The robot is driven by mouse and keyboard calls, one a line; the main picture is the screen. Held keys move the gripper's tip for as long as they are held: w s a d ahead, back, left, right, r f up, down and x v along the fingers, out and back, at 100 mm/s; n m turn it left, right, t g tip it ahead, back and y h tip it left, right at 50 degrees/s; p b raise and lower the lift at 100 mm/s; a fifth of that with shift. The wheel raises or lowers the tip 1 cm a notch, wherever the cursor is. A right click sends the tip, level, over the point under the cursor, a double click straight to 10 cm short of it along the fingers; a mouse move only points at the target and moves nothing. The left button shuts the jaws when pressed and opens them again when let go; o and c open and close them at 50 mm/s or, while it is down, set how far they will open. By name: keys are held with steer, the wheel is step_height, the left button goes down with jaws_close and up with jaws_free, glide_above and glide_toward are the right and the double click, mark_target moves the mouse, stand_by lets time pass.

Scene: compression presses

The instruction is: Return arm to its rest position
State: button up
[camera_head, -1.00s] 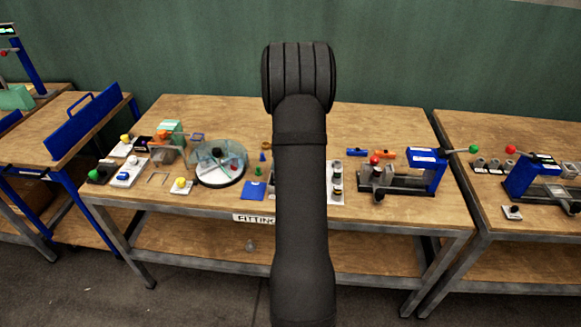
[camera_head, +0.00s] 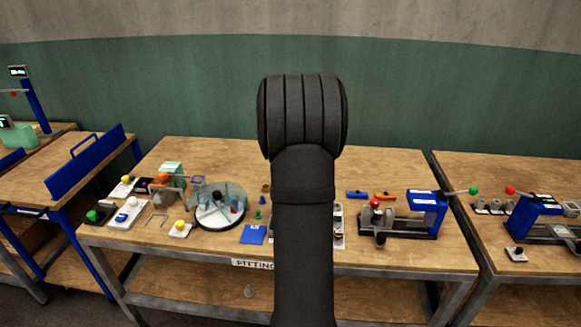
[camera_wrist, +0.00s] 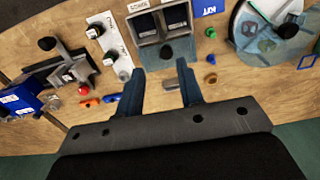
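My arm stands upright in the middle of the head view and hides part of the bench behind it; my gripper does not show there. In the wrist view my gripper (camera_wrist: 161,88) has its two blue-grey fingers spread apart. Nothing is between the fingertips. It is above the wooden bench (camera_wrist: 225,80).
On the bench (camera_head: 300,150) are a blue press (camera_head: 425,212), a round clear-covered turntable (camera_head: 219,207), a blue card (camera_head: 253,234) and several button boxes. A second blue press (camera_head: 535,212) stands on the right bench. The space above the benches looks clear.

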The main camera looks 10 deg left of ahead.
steer(key=shift+r, duration=0.65)
step_height(320, 180, down, 17)
steer(key=shift+f, duration=0.2)
steer(key=shift+r, duration=0.15)
stand_by(0.4)
